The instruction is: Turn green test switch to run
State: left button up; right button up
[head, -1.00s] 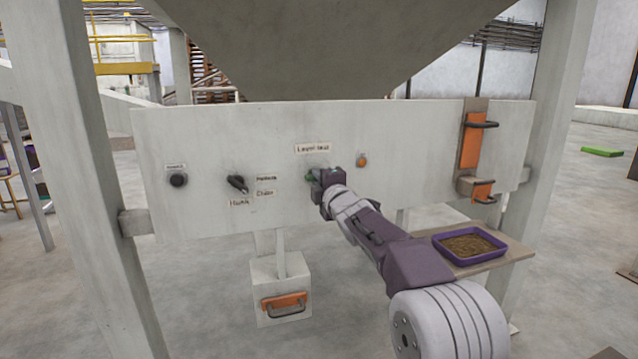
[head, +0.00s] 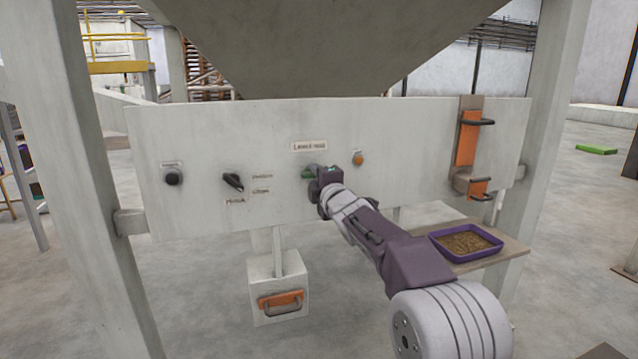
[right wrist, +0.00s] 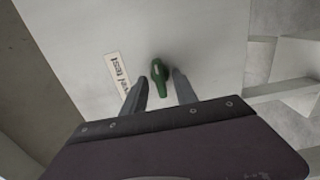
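The green test switch (head: 307,174) is on the pale panel, below a label whose text is blurred in the head view. The gripper partly hides it there. In the right wrist view the green switch (right wrist: 159,71) shows as a knob with an elongated handle, beside a label ending in "test". My right gripper (head: 317,183) is at the panel by the switch. In the right wrist view its two fingers (right wrist: 158,80) are apart, one on each side of the switch. A gap shows on the left; contact on the right cannot be told. My left gripper is not in view.
The panel (head: 210,130) also has a black button (head: 174,178), a black selector (head: 233,182) and an orange button (head: 358,158). Orange handled parts (head: 468,140) are at its right. A purple tray (head: 467,254) of pellets sits on a shelf below right. The hopper (head: 300,45) overhangs.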

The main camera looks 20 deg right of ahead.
jog(key=s, duration=0.8)
jog(key=shift+s+d, duration=0.15)
